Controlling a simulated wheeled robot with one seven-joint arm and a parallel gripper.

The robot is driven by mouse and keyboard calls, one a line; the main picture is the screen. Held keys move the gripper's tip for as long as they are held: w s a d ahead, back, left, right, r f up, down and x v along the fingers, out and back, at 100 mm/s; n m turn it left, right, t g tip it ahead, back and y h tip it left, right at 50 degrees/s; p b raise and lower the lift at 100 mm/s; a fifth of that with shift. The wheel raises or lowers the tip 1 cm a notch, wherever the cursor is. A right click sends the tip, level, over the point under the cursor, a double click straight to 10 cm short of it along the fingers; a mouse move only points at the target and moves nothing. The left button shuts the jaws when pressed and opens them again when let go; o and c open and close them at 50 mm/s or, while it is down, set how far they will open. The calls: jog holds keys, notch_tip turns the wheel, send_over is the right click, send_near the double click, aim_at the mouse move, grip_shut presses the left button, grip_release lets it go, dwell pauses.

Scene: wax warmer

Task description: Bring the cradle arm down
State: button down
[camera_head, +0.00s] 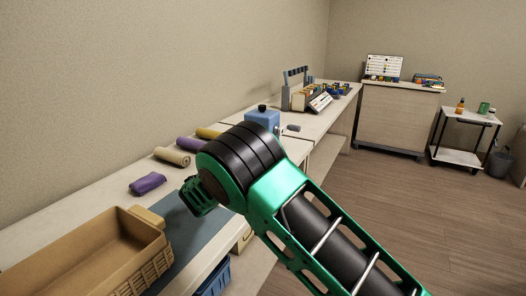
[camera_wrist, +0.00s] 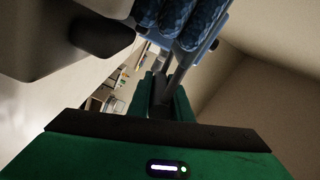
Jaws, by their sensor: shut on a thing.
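In the wrist view my gripper (camera_wrist: 160,98) is shut, with its dark fingertips around the lower end of a blue-grey bar (camera_wrist: 186,66), which looks like the cradle arm. The bar slants up and right from the fingers. Above it are dark blue, textured rolls (camera_wrist: 185,18), close in front of the gripper.
A tan basket (camera_head: 80,258) stands on the counter at the front left. Purple (camera_head: 147,184) and beige (camera_head: 172,156) rolls lie along the wall side. A dark grey body (camera_wrist: 60,35) fills the upper left of the wrist view. The floor (camera_head: 430,215) at right is clear.

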jog(key=c, duration=1.6)
grip_release()
jog(key=shift+a, duration=0.1)
notch_tip(320, 180, up, 4)
jog(key=shift+r, duration=0.2)
jog(key=s+a+r, duration=0.2)
jog(key=a, duration=0.1)
jog(key=s+a+r, duration=0.2)
jog(key=s+a, duration=0.1)
jog(key=s+a+r, duration=0.2)
jog(key=shift+s+a+r, duration=0.2)
jog(key=shift+s+a, duration=0.1)
jog(key=shift+a, duration=0.1)
